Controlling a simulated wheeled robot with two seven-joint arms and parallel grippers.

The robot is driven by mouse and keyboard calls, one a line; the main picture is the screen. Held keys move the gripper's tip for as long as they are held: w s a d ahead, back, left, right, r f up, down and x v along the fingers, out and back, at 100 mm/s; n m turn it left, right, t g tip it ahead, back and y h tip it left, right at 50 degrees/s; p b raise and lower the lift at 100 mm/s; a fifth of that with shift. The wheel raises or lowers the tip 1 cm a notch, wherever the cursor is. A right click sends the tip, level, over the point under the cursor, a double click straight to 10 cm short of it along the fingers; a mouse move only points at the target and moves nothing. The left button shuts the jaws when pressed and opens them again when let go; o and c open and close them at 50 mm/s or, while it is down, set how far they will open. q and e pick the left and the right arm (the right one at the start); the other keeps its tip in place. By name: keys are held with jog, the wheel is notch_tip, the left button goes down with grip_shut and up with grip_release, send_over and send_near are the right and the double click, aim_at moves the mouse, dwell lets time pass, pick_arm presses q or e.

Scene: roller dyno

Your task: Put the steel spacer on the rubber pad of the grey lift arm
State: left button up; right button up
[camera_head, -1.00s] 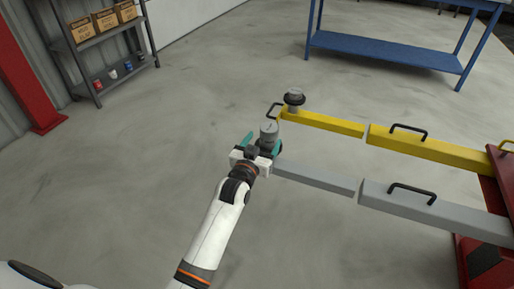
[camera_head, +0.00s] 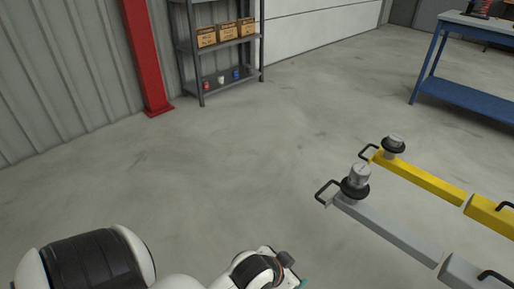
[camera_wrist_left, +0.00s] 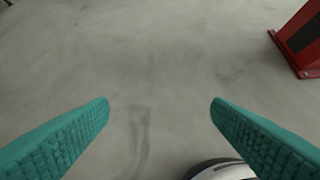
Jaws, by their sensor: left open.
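The steel spacer (camera_head: 360,172), a short grey cylinder, sits on the round black rubber pad (camera_head: 354,189) at the free end of the grey lift arm (camera_head: 390,230). It looks upright, and nothing touches it. My left gripper (camera_head: 301,283) is at the bottom edge of the head view, below and left of the pad and apart from it, mostly cut off. In the left wrist view its two teal fingers (camera_wrist_left: 160,104) are wide apart with only bare floor between them. My right gripper is not in view.
The yellow lift arm (camera_head: 425,180) lies beyond the grey one, with another grey cylinder (camera_head: 396,139) on its pad. A shelf (camera_head: 220,60) with boxes, a red post (camera_head: 147,55) and a blue workbench (camera_head: 462,93) stand farther back. The floor left of the lift arms is clear.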

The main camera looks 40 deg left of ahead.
pick_arm(q)
jog(key=s+g, duration=0.4)
jog(key=s, duration=0.7)
jog(key=shift+a, duration=0.25)
